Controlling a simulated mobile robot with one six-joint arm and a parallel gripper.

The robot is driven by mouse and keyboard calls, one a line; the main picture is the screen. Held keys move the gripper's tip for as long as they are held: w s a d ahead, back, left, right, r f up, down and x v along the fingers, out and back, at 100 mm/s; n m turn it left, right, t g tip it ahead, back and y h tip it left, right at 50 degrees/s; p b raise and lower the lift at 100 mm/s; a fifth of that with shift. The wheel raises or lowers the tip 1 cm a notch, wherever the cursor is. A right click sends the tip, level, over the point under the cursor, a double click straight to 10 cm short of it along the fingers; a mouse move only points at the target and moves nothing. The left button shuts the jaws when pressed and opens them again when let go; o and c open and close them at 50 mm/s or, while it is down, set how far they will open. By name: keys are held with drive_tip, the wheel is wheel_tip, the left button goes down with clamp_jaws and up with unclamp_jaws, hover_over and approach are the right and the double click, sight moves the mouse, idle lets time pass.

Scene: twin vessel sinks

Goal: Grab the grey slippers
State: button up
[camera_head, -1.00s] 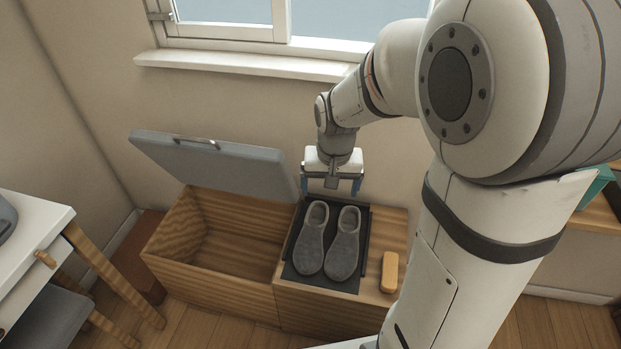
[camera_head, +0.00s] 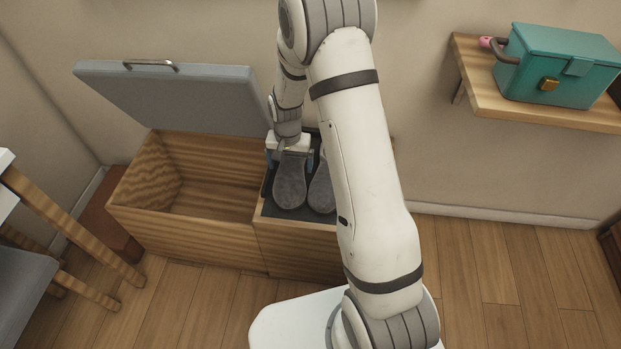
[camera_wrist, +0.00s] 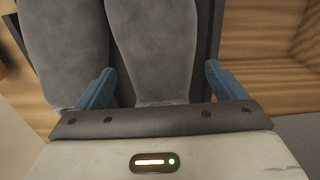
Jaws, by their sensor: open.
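The pair of grey slippers rests side by side on a dark mat (camera_head: 277,209) on the closed right part of a wooden bench. The left slipper (camera_head: 290,188) shows mostly its toe part, with its heel end hidden under my gripper (camera_head: 289,158). The right slipper (camera_head: 321,192) is partly covered by my arm. My gripper is open over the left slipper. In the wrist view, that slipper (camera_wrist: 154,45) lies between the two blue fingers of my gripper (camera_wrist: 161,84), not clasped. The other slipper (camera_wrist: 64,48) lies outside the fingers, on the left.
An open, empty wooden compartment (camera_head: 183,210) is left of the slippers, its grey lid (camera_head: 175,98) raised beside my arm. A teal box (camera_head: 557,68) stands on a wall shelf (camera_head: 480,98) at right. A white table with wooden legs (camera_head: 75,225) is at left.

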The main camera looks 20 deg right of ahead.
wheel_tip(320, 180, down, 4)
drive_tip(key=shift+w+d+f+b, duration=0.1)
drive_tip(key=shift+f+b, duration=0.1)
drive_tip(key=shift+b, duration=0.5)
drive_tip(key=shift+r, duration=0.1)
drive_tip(key=c, duration=0.8)
